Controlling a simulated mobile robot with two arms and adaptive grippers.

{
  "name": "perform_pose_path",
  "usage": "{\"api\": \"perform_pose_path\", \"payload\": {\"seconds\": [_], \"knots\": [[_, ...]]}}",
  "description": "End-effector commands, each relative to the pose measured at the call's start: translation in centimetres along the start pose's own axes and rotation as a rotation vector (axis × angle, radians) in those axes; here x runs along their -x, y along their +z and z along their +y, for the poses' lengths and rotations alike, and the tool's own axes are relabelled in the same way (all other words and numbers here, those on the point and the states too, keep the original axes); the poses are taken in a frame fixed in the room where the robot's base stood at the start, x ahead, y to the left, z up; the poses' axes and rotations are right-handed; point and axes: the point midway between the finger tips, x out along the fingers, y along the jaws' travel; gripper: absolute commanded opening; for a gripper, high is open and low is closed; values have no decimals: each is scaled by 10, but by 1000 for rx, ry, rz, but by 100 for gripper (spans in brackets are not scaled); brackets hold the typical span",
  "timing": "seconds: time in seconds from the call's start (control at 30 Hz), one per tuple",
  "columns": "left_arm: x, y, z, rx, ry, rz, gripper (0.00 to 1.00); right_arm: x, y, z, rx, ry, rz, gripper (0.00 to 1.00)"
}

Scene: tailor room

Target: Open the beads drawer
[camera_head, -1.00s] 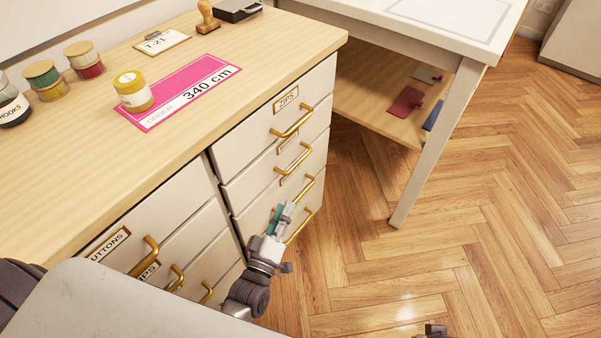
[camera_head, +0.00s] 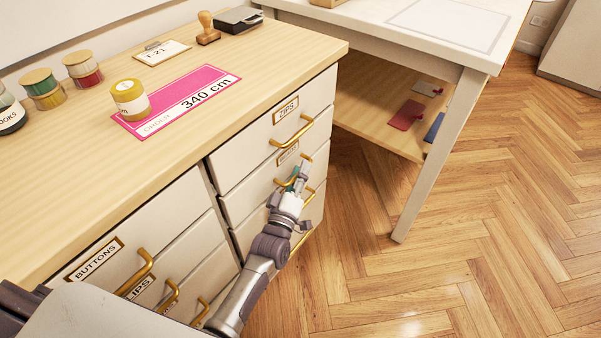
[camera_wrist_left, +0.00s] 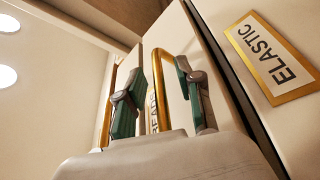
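The chest's right column has a top drawer labelled ZIPS (camera_head: 285,111). Lower drawers sit below it with gold handles, and their labels are too small or covered to read. No drawer there visibly stands out. My left gripper (camera_head: 297,178) is at the second and third handles and partly covers them. In the left wrist view its two fingers (camera_wrist_left: 160,98) are apart, with a gold handle (camera_wrist_left: 157,65) showing between them; I cannot tell whether they touch it. An ELASTIC label (camera_wrist_left: 272,57) is to the right. My right gripper is out of view.
The left column has a BUTTONS drawer (camera_head: 94,260) and others below. A white table (camera_head: 421,45) with a lower shelf is at the right. The wood floor (camera_head: 450,240) is clear.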

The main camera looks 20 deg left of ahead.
Motion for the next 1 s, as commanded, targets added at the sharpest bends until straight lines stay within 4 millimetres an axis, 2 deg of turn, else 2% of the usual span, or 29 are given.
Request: {"api": "perform_pose_path", "payload": {"seconds": [0.3,0.53,1.0], "knots": [[-3,0,0,0,0,0,36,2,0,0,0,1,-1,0],[-3,0,0,0,0,0,0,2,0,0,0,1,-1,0],[-2,1,1,0,-1,0,0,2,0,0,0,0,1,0]]}}
